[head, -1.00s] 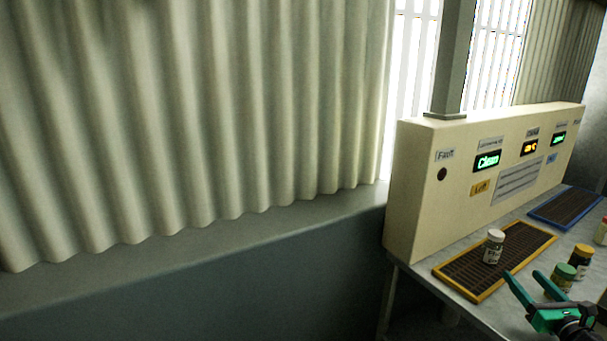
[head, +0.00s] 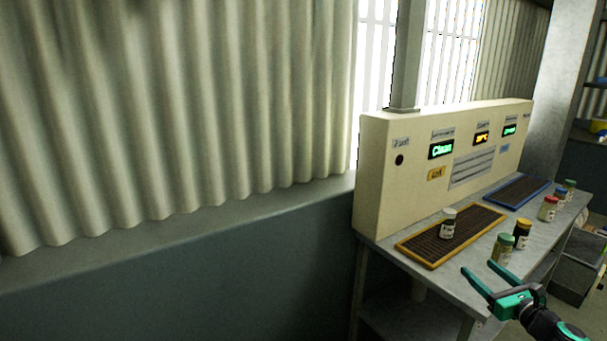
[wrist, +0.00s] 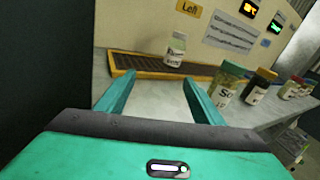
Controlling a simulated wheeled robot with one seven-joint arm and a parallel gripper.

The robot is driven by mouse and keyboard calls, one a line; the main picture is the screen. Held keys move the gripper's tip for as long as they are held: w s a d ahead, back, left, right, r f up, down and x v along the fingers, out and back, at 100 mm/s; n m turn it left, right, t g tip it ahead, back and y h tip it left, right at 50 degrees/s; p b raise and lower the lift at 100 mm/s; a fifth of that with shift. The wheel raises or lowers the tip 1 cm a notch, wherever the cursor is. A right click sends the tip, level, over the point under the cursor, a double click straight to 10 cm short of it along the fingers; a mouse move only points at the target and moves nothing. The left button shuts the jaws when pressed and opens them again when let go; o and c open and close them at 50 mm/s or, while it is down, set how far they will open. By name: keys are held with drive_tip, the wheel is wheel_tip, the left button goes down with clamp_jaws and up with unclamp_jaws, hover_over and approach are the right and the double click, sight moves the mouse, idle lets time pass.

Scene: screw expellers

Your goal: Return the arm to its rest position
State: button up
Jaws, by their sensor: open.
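My gripper (head: 484,283) is teal with a dark arm behind it. It is open and empty, at the front edge of the bench at the lower right of the head view. In the wrist view its two fingers (wrist: 160,100) stand wide apart with nothing between them. Beyond them, a white-capped jar (head: 448,223) stands upright on the yellow-framed tray (head: 409,249). The jar also shows in the wrist view (wrist: 175,52). A green-capped jar (head: 502,249) stands on the bench close to the gripper, apart from it.
A cream panel (head: 375,190) with lit displays stands along the back of the bench (head: 460,282). A blue-framed tray (head: 519,191) lies farther along. Corrugated wall (head: 180,110) fills the left.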

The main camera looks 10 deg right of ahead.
drive_tip(key=w+a+f+n+g+y, duration=0.1)
drive_tip(key=a+n+g+y, duration=0.35)
drive_tip(key=a+n, duration=0.65)
drive_tip(key=a+f+n+g+y, duration=0.25)
drive_tip(key=a+n+g, duration=0.25)
drive_tip(key=a+n, duration=0.65)
drive_tip(key=s+a+r+n+g+h, duration=0.3)
drive_tip(key=a+r+n, duration=0.2)
drive_tip(key=a, duration=0.2)
drive_tip(key=s+a+r+n+h, duration=0.35)
drive_tip(key=s+r+n, duration=0.45)
drive_tip(key=r, duration=0.4)
drive_tip(key=s+d+f+m+g, duration=0.1)
drive_tip(key=s+d+m+g, duration=0.1)
drive_tip(key=s+d, duration=0.3)
drive_tip(key=s+d+m+g, duration=0.3)
drive_tip(key=s+d+m, duration=0.1)
drive_tip(key=s, duration=0.7)
drive_tip(key=shift+s+d+f+m+y, duration=0.35)
drive_tip(key=shift+d, duration=0.5)
